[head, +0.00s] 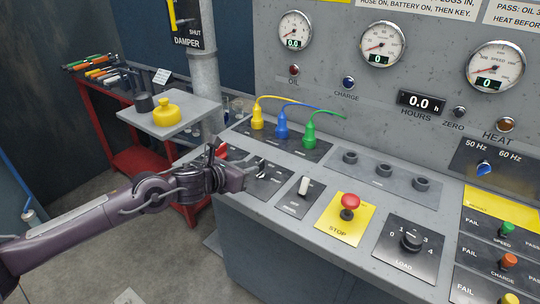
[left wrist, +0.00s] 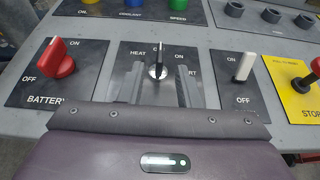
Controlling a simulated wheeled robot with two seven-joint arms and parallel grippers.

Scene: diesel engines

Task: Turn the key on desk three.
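The key (left wrist: 157,70) is a small silver piece in a round switch on a black plate (left wrist: 125,62) marked HEAT and ON, with a part-hidden label ending in RT. It stands roughly upright in the left wrist view, its tip toward the top. My left gripper (left wrist: 160,86) is open, with one grey finger on each side of the key and a gap to each. In the head view my left gripper (head: 238,163) reaches over the desk (head: 330,258) from the left and partly covers the key plate. My right gripper is not in view.
A red battery switch (left wrist: 61,62) sits left of the key. A white toggle (left wrist: 244,67) and red STOP button (head: 349,202) sit right of it. Yellow, blue and green plugs (head: 281,125) stand behind. A grey shelf (head: 190,105) with a yellow can (head: 166,112) is at back left.

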